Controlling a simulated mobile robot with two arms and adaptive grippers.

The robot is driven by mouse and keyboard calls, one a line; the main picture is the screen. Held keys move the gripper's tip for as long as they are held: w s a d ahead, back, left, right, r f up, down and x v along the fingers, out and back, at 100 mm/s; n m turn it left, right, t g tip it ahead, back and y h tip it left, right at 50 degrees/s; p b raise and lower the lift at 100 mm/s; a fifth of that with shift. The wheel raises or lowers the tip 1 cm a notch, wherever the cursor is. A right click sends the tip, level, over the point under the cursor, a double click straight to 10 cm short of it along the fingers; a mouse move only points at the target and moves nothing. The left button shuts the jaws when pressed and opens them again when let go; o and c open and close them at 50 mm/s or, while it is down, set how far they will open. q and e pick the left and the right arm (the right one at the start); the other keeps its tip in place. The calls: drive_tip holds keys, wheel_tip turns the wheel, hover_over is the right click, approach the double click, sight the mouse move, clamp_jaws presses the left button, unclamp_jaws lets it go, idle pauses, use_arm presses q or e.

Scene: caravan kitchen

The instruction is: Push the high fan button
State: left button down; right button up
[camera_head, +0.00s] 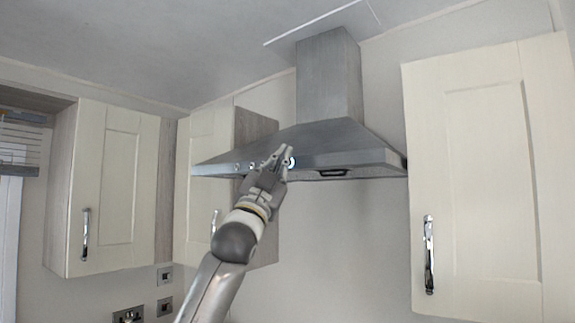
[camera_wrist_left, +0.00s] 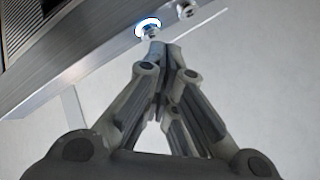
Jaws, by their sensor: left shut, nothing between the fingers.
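The grey metal range hood (camera_head: 340,137) hangs on the wall, with a row of small round buttons on its front edge. One button (camera_head: 291,162) has a lit, bluish-white ring and sits just right of my left fingertips in the head view. In the left wrist view the lit button (camera_wrist_left: 148,27) is directly beyond the fingertips. A second, unlit button (camera_wrist_left: 186,9) is to its right. My left gripper (camera_head: 280,154) is shut and empty, pointing up at the hood's front edge; it also shows in the wrist view (camera_wrist_left: 157,50). I cannot tell whether it touches the button. No button labels are readable.
Cream cabinets stand on both sides: a right one (camera_head: 475,180), a middle-left one (camera_head: 205,170) and a far-left one (camera_head: 105,185). Wall sockets (camera_head: 164,275) are low on the left. The wall below the hood is clear.

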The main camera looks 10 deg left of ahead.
use_arm(q)
drive_tip(key=shift+s, duration=0.1)
drive_tip(key=shift+s+a+b, duration=0.35)
drive_tip(key=shift+s+b, duration=0.2)
drive_tip(key=shift+s, duration=0.4)
drive_tip(key=shift+s+a+b, duration=0.3)
drive_tip(key=shift+s+b, duration=0.2)
drive_tip(key=shift+s, duration=0.4)
drive_tip(key=shift+s+a+b, duration=0.35)
drive_tip(key=shift+s+b, duration=0.2)
drive_tip(key=shift+s, duration=0.4)
